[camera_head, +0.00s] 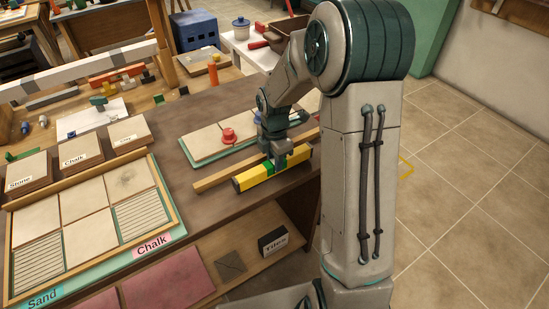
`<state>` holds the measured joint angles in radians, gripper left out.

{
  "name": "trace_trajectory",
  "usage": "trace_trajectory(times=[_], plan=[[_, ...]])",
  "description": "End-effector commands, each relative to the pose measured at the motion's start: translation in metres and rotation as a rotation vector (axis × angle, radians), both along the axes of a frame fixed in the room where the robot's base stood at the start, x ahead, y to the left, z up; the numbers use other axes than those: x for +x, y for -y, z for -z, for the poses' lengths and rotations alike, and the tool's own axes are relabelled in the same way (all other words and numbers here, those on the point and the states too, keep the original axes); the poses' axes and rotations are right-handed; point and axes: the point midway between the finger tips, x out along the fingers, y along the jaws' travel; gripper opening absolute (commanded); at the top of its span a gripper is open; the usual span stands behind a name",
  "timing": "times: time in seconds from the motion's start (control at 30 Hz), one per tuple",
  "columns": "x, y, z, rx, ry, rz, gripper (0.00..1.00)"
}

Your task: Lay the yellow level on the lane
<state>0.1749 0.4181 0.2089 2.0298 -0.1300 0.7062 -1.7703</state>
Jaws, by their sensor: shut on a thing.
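The yellow level (254,178) is a long yellow bar with a dark end and green parts near its middle. It lies across the front right of the brown bench, beside a thin wooden strip (216,178). My gripper (275,165) points down and is shut on the level near its middle. The fingers hide part of the level, and I cannot tell whether it touches the bench top. Behind the strip is a green-edged board with pale tiles (203,144). Nothing is clearly marked as the lane.
A red suction-cup-like tool (229,136) stands on the pale tiles. A wooden tray of tiles (61,208) fills the front left, with labelled blocks (81,150) behind it. Bare brown bench (185,200) lies between tray and level. A shelf (242,250) is below.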

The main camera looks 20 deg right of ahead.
Motion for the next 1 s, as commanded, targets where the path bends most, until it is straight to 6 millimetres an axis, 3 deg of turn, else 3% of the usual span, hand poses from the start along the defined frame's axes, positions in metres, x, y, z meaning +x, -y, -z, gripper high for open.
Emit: trace_trajectory(times=[1.0], plan=[[0.0,0.0,0.01,0.0,0.001,0.001,0.0]])
